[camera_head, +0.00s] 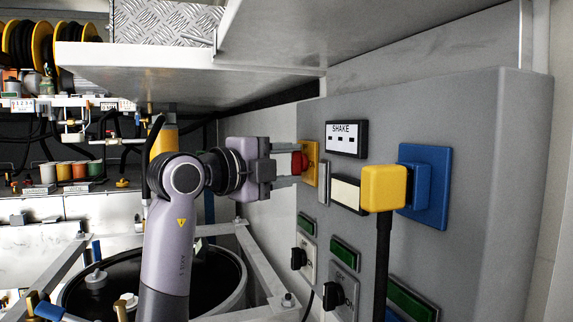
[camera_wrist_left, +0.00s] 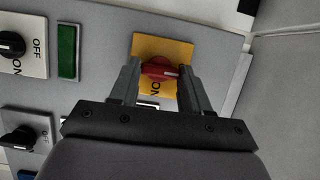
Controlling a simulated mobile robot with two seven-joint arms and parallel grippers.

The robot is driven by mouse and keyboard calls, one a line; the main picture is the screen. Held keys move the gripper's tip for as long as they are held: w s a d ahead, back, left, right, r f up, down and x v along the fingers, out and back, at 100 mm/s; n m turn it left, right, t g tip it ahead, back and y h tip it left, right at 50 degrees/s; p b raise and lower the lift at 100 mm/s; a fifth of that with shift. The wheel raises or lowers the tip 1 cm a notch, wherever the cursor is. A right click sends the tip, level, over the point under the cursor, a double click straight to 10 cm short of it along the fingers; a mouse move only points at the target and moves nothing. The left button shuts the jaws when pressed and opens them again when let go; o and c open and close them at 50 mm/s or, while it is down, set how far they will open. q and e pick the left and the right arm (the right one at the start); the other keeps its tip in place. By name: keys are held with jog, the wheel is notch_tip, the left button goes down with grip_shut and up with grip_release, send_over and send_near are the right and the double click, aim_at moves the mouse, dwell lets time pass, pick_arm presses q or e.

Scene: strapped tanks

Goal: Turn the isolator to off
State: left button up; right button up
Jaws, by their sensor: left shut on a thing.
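The isolator is a red knob (camera_head: 299,161) on a yellow plate (camera_head: 310,163) on the grey panel. In the left wrist view the red knob (camera_wrist_left: 159,70) sits between the fingers, over the yellow plate (camera_wrist_left: 178,49). The letters "NO" or "ON" show on the plate below the knob, read sideways. A white mark on the knob points to the right in that view. My left gripper (camera_head: 292,168) reaches the panel from the left and is shut on the red knob. The fingers hide part of the plate. My right gripper is not in view.
A yellow plug (camera_head: 384,188) with a black cable stands out from a blue socket (camera_head: 427,187) right of my gripper. Black rotary switches (camera_head: 334,295) and green labels (camera_head: 345,258) are lower on the panel. A grey shelf (camera_head: 190,62) overhangs above. A black tank (camera_head: 150,280) stands below.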

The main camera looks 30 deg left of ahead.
pick_arm(q)
jog(key=o, duration=1.1)
jog(key=shift+c, duration=0.2)
jog(key=b+v, duration=0.2)
jog(key=v, duration=0.5)
jog(key=shift+s, duration=0.1)
